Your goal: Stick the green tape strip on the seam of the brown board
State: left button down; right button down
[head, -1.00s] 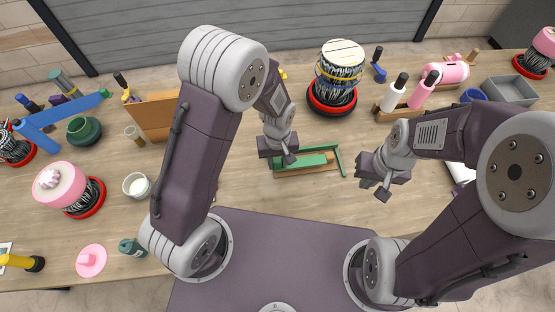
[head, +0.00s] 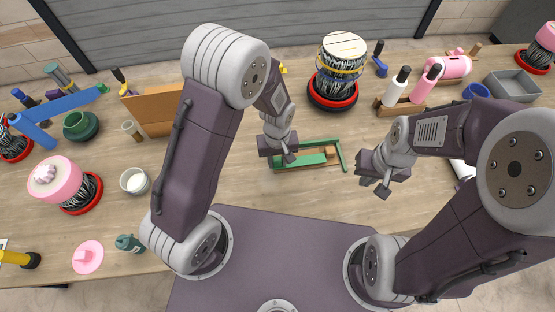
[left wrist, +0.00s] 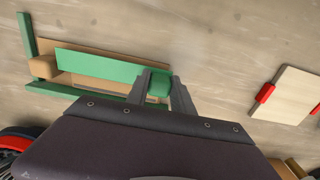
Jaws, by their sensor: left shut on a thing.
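My left gripper (head: 283,154) is shut on one end of the green tape strip (left wrist: 100,65). In the left wrist view its fingers (left wrist: 162,92) straddle the strip's green end. The strip extends left over the brown board (left wrist: 75,72), covering much of it, including any seam. The strip also shows in the head view (head: 308,159), beside my left gripper. I cannot tell whether it touches the board or hovers just above it. My right gripper (head: 374,178) is right of the board, apart from it; its jaw opening is unclear.
A green bar frame (left wrist: 28,45) borders the board, with a small brown block (left wrist: 43,63) at its corner. A drum-like stand with a red base (head: 334,100) stands behind. A white-and-red piece (left wrist: 290,92) lies apart. Table before the board is clear.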

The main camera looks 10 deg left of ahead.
pick_arm(q)
jog(key=shift+f, duration=0.35)
dwell(0.6)
jog(key=c, duration=1)
grip_release()
jog(key=shift+c, duration=0.2)
notch_tip(320, 180, up, 9)
jog(key=shift+r+b, duration=0.1)
jog(key=shift+b, duration=0.3)
